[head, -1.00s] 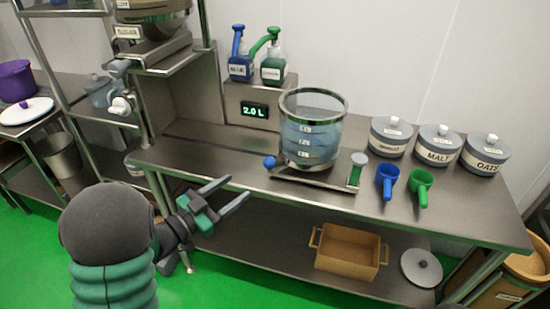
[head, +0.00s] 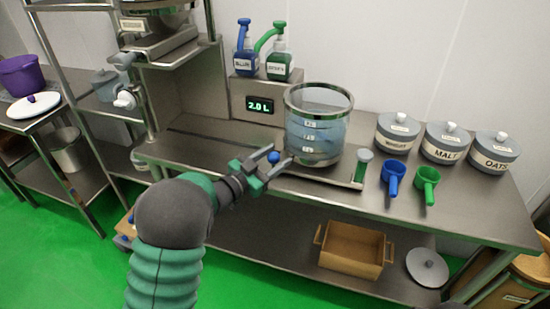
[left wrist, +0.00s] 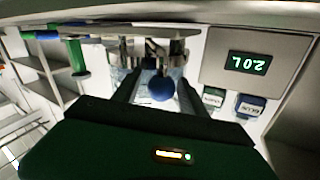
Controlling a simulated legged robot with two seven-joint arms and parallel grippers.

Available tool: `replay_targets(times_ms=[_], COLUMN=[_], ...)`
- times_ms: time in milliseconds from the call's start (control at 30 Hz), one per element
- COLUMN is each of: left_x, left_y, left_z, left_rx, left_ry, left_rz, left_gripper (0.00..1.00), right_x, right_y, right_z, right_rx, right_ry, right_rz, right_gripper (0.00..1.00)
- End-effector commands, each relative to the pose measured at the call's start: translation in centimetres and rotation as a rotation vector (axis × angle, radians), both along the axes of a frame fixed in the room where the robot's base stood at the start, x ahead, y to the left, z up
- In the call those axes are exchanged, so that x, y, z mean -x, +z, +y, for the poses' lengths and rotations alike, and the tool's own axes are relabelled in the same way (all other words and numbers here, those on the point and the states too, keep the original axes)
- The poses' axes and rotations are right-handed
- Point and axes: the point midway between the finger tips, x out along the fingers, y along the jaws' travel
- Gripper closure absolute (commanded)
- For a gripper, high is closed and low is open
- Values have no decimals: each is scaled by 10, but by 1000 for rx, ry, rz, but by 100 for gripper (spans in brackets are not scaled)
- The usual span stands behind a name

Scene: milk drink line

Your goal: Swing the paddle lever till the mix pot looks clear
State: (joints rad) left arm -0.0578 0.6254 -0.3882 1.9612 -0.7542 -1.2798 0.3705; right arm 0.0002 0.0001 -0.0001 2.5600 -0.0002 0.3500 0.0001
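The mix pot (head: 318,130) is a clear cylinder with a metal rim and pale blue liquid, standing on a metal base on the table. The blue ball knob of the paddle lever (head: 273,157) sticks out at the left of the base. My left gripper (head: 279,158) is at the knob, its fingers open to either side of it. In the left wrist view the blue knob (left wrist: 162,88) sits between the two spread fingers; I cannot tell whether either finger touches it. My right gripper is not seen.
A display (head: 260,105) reads 2.0 L behind the pot. Blue (head: 245,60) and green (head: 279,65) pump bottles stand on it. Blue (head: 393,176) and green (head: 427,182) scoops and several lidded tins (head: 445,142) are to the right. A wooden crate (head: 352,250) is on the lower shelf.

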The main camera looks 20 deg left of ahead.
Motion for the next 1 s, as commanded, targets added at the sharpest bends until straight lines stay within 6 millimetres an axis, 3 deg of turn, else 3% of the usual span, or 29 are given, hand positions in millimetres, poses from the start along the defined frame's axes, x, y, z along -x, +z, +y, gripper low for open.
replay_targets(times_ms=[33,367,1000], left_x=[0,0,0], left_y=[0,0,0], left_z=[0,1,-1], left_rx=[0,0,0], left_ry=[0,1,-2], left_rz=[0,1,0], left_gripper=[58,100,100], right_x=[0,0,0], right_y=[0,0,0], right_z=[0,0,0], right_rx=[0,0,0], right_ry=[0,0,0], right_rz=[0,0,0], right_gripper=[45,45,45])
